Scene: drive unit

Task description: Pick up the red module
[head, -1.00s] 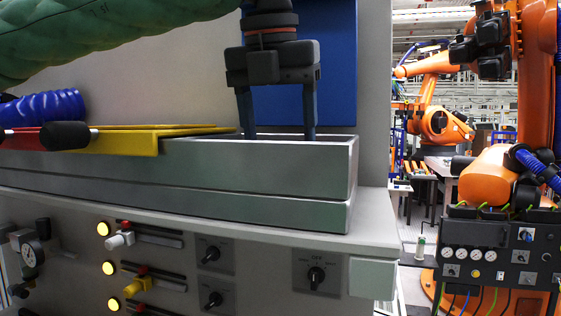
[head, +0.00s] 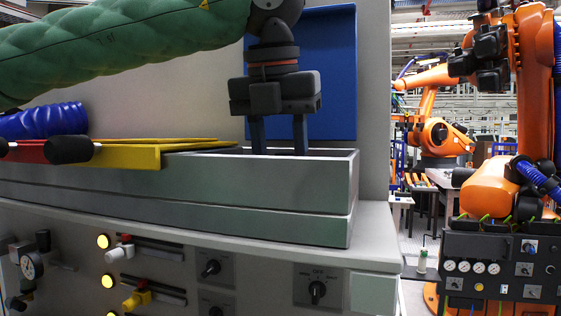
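My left gripper (head: 278,149) comes down from the green-sleeved arm at the top left. Its two dark blue fingers reach into the right end of the long grey metal box (head: 265,184). The fingers stand a moderate gap apart. Their tips are hidden behind the box's front wall, so I cannot see whether they touch anything. No red module shows clearly; the inside of the box is hidden. A flat red piece (head: 24,151) lies at the far left by a black rounded end. My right gripper is not in view.
A yellow plate (head: 130,156) lies across the box's left part. A blue panel (head: 336,80) is on the wall behind, and a coiled blue hose (head: 42,122) at left. Knobs and lamps (head: 103,241) line the front panel. Orange robots (head: 490,185) stand at right.

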